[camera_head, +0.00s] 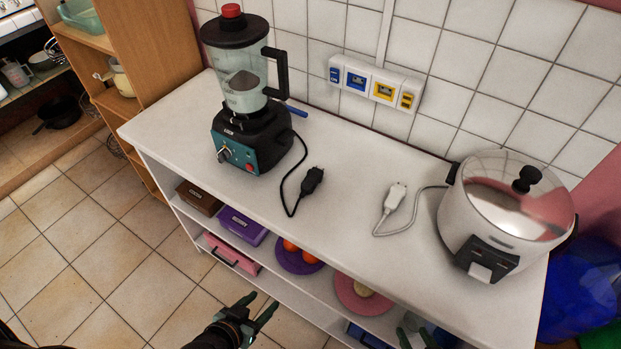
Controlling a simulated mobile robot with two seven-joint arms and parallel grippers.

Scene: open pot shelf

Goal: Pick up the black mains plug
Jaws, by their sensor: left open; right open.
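The black mains plug (312,180) lies on the white counter, right of the blender. Its black cord curves from the plug back to the blender (245,90). My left gripper (262,303) is open and empty, in front of the shelf unit and well short of the plug. My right gripper (414,333) is open at the bottom edge, partly cut off by the frame, below and right of the plug.
A white plug (394,198) lies right of the black one, its cord leading toward the steel rice cooker (505,205). A socket strip (375,84) is on the tiled wall. The white counter (345,225) is clear around the black plug. Plates and boxes fill the shelf below.

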